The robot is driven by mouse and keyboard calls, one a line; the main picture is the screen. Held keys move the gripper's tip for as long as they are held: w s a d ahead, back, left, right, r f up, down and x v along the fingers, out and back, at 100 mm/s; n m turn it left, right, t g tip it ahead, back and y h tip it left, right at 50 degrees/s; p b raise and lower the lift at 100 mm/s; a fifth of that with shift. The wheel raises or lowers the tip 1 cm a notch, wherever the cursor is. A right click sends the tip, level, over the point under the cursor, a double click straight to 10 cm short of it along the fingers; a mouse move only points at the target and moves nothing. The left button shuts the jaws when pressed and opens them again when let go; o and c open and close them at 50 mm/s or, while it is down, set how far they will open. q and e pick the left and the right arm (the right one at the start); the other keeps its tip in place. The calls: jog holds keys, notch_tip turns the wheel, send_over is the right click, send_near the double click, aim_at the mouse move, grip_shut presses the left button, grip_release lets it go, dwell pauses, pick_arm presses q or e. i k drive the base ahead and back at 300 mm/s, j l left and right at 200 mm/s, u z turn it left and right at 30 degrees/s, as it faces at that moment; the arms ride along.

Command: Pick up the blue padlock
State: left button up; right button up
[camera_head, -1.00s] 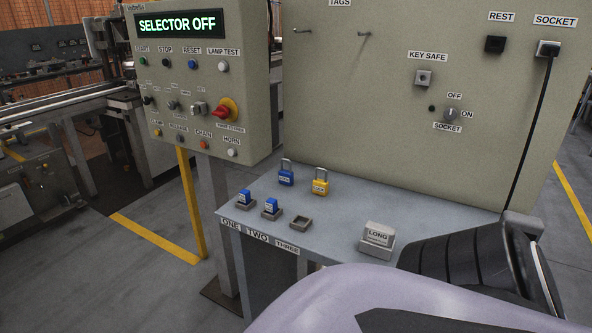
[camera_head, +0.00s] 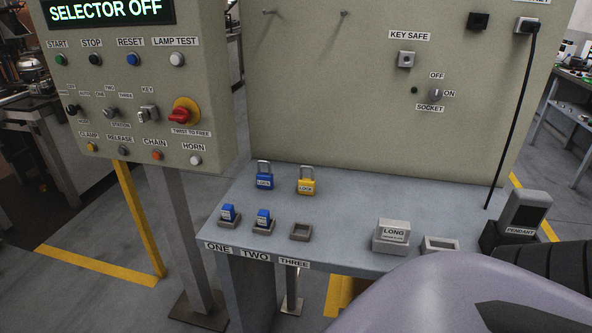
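The blue padlock (camera_head: 264,181) stands upright on the grey-blue shelf (camera_head: 340,221), near the panel at the shelf's back. Its metal shackle points up and a LOCK label faces me. A yellow padlock (camera_head: 306,185) of the same shape stands just to its right, a small gap apart. Neither of my grippers shows in the head view. Only a part of my own arm shows at the lower right, away from the padlocks.
In front of the padlocks are two blue blocks (camera_head: 228,213) in square holders and an empty holder (camera_head: 300,231). A LONG block (camera_head: 392,233) and the pendant (camera_head: 523,214) stand farther right. The control box (camera_head: 130,80) overhangs the left. A black cable (camera_head: 511,125) hangs at right.

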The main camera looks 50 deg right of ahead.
aim_at(265, 180)
jog(key=i+z, duration=0.15)
jog(key=z, duration=0.25)
jog(key=i+j+z, duration=0.1)
jog(key=z, duration=0.35)
jog(key=i+j+z, duration=0.2)
jog(key=z, duration=0.2)
jog(key=i+j+z, duration=0.15)
jog(key=z, duration=0.3)
jog(key=i+j+z, duration=0.1)
jog(key=j+z, duration=0.15)
jog(key=z, duration=0.15)
